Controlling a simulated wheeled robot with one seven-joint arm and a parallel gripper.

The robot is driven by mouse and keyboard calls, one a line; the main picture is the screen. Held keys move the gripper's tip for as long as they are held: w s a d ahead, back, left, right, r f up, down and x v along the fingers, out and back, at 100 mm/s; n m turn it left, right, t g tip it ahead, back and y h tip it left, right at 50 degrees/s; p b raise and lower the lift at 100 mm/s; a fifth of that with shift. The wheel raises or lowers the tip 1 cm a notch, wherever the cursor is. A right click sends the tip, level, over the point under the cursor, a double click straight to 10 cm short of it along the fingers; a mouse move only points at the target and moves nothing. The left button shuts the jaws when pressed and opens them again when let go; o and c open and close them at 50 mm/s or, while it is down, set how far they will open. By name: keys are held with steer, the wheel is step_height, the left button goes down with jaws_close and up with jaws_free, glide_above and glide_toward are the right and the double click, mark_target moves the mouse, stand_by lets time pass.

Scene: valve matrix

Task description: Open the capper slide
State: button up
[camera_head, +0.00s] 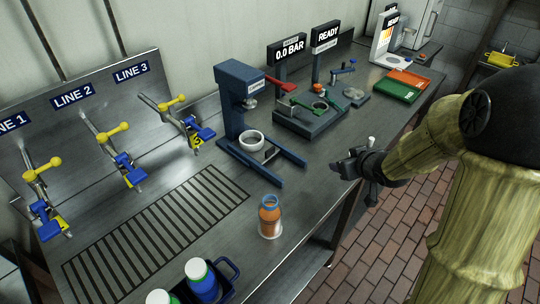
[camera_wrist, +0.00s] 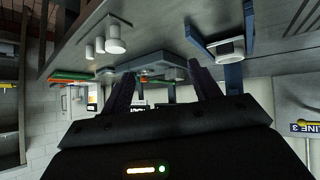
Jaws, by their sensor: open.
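The capper (camera_head: 240,95) is a blue press standing on the bench, with a small label on its head. Two blue rails (camera_head: 283,162) run out from its base toward the front. A white ring (camera_head: 251,141) sits between the rails, below the head. My gripper (camera_head: 345,168) is at the bench's front edge, to the right of the rail ends and apart from them. In the wrist view, which looks upside down, my two dark fingers (camera_wrist: 163,85) are spread with nothing between them. The capper's rails (camera_wrist: 233,70) and white ring (camera_wrist: 229,48) show there at upper right.
An orange bottle (camera_head: 269,216) stands on the bench front. Yellow-handled valves (camera_head: 113,132) line the left panel. A slotted grate (camera_head: 155,235) lies before them.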

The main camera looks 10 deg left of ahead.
mark_target(271, 150)
steer(key=w+a+f+n+g+y+b, duration=0.1)
steer(key=a+n+y, duration=0.4)
steer(key=a, duration=0.5)
steer(key=f+g+y+b, duration=0.1)
steer(key=y, duration=0.1)
steer(key=shift+w+f+y, duration=0.25)
steer(key=shift+w+y, duration=0.15)
steer(key=shift+a, duration=0.15)
steer(key=p+x, duration=0.1)
steer(key=x, duration=1.6)
steer(key=shift+w+f, duration=0.15)
steer(key=shift+f, duration=0.05)
steer(key=shift+c, duration=0.2)
